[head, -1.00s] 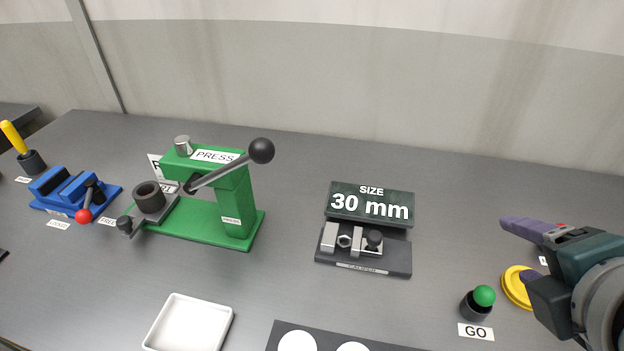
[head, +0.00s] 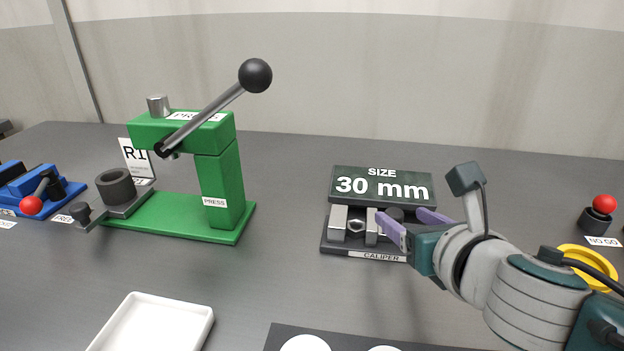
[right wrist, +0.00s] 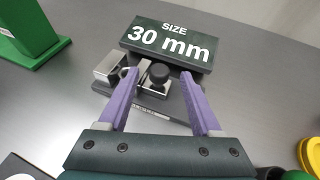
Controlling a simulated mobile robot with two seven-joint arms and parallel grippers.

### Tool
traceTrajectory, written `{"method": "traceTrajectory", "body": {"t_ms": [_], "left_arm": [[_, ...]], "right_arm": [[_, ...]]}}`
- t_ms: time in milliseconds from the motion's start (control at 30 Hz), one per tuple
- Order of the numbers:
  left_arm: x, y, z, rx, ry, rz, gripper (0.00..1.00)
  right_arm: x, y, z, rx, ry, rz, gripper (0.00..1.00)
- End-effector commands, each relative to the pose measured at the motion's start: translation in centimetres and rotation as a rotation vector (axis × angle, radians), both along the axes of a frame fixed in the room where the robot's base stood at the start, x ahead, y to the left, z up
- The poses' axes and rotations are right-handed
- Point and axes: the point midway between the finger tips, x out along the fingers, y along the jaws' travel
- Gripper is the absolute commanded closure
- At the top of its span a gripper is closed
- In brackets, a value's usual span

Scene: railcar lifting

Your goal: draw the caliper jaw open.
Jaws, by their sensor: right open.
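The caliper (head: 335,247) is a dark base with metal jaw blocks below the "30 mm" size sign (head: 382,187). A fixed block (head: 337,222) stands at its left, a hex nut (head: 355,226) sits beside it, and the sliding jaw (head: 372,230) is right of the nut. The jaw's black knob (right wrist: 159,72) shows in the right wrist view. My right gripper (head: 402,212) is open over the caliper; in the right wrist view its purple fingers (right wrist: 160,75) lie on either side of the knob. Contact cannot be told. My left gripper is out of view.
A green press (head: 225,180) with a long lever stands to the left. A white tray (head: 150,325) lies at the front. A red button (head: 604,204) and a yellow disc (head: 590,262) are at the right. The table between press and caliper is clear.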

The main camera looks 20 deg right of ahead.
Motion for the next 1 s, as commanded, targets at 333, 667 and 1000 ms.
{"method": "traceTrajectory", "body": {"t_ms": [333,667,1000], "left_arm": [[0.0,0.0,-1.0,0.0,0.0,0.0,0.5],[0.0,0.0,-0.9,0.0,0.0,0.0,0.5],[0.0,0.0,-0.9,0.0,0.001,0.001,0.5]], "right_arm": [[2.6,-0.6,-1.1,0.002,0.0,-0.001,0.34],[2.6,-0.6,-1.1,0.003,0.0,-0.001,0.49],[2.6,-0.6,-1.1,0.003,0.0,-0.001,0.87]]}}
